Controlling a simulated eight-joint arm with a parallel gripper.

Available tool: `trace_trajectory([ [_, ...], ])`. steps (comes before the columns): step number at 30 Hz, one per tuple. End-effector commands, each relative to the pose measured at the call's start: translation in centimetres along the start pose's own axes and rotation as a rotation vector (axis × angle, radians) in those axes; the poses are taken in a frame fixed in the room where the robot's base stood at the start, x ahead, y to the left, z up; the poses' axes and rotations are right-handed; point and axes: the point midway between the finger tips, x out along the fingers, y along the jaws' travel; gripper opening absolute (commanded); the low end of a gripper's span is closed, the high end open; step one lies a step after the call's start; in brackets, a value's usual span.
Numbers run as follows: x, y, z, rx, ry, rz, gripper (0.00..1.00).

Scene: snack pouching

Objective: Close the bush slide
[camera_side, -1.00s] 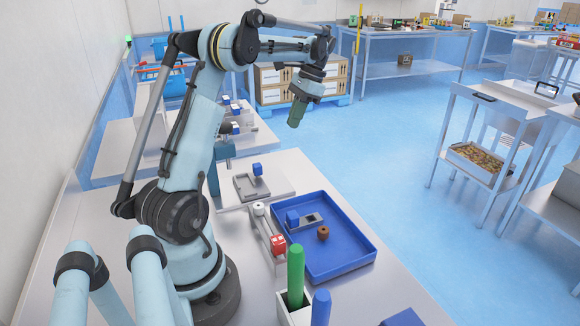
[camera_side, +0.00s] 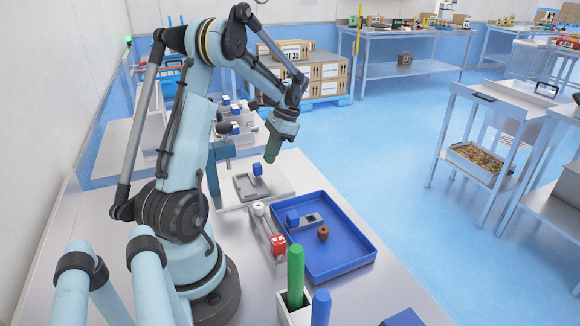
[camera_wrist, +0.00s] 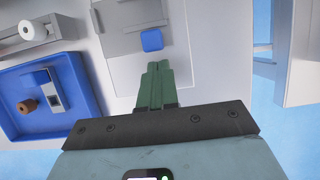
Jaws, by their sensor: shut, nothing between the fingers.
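A grey slide fixture (camera_side: 243,188) with a blue knob (camera_side: 257,169) lies on a pale plate beside my arm. The wrist view shows the fixture (camera_wrist: 112,43) and the knob (camera_wrist: 152,40) just beyond my fingertips. My gripper (camera_side: 270,160) has green fingers pointing down, shut and empty, above and near the knob; the fingers also show in the wrist view (camera_wrist: 157,68). A gap shows between fingertips and knob. A brown bush (camera_side: 323,233) sits in the blue tray (camera_side: 355,262), beside a grey piece with a blue block (camera_side: 292,218).
A grey rail (camera_side: 266,236) with a white roller and a red block lies left of the tray. The bench right of the plate ends at an open edge.

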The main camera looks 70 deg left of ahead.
Motion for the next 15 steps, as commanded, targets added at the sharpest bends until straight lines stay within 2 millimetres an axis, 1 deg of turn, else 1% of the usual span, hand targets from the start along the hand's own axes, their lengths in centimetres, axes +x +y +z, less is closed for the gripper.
trace_trajectory([
  [4,0.23,0.0,0.61,0.0,0.0,0.0,0.0],
  [15,0.3,-0.01,0.84,-0.001,0.0,0.0,0.0],
])
